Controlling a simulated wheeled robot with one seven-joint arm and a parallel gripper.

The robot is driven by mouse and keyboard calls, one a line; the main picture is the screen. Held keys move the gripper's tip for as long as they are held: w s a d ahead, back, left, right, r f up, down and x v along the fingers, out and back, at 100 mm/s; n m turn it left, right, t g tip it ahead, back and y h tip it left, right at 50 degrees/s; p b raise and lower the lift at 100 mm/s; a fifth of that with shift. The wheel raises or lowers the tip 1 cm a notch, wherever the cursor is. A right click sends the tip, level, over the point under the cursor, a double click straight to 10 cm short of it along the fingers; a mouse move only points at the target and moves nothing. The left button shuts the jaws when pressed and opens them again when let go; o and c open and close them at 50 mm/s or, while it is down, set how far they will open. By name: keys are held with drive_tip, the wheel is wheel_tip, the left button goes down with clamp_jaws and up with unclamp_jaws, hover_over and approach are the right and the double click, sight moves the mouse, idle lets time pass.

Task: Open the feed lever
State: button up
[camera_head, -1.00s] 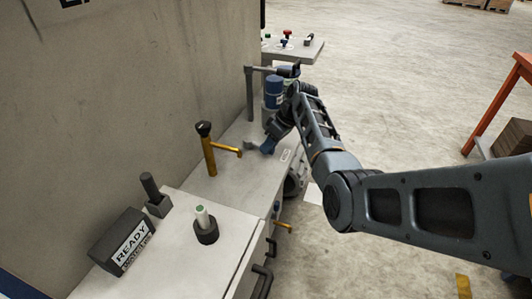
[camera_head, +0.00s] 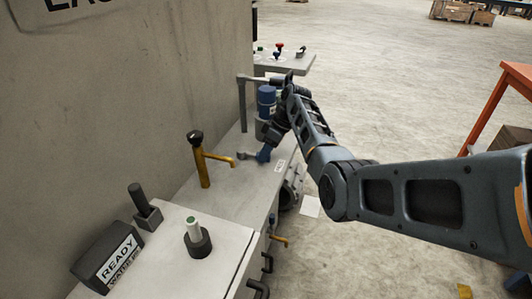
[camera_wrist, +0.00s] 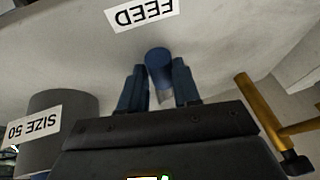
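The feed lever's blue handle (camera_wrist: 158,62) stands between my gripper's two fingers in the wrist view, below the upside-down FEED label (camera_wrist: 141,12). A short grey piece shows under the handle. My gripper (camera_wrist: 158,82) has one blue finger close on each side of the handle. I cannot tell whether the fingers touch it. In the head view, a small blue part (camera_head: 263,154) is just below my gripper, beside a small white label (camera_head: 279,166) on the grey bench top. My wrist partly hides that spot.
A yellow lever with a black knob (camera_head: 200,160) stands on the bench nearer me; a yellow bar (camera_wrist: 262,112) shows at right in the wrist view. A grey cylinder labelled SIZE 50 (camera_wrist: 62,112) is at left. A blue cylinder (camera_head: 266,100) stands behind. Open floor lies right.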

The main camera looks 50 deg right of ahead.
drive_tip(key=o, duration=0.4)
drive_tip(key=shift+r, duration=0.1)
drive_tip(key=v, duration=0.7)
drive_tip(key=shift+r, duration=0.25)
drive_tip(key=shift+s+d, duration=0.2)
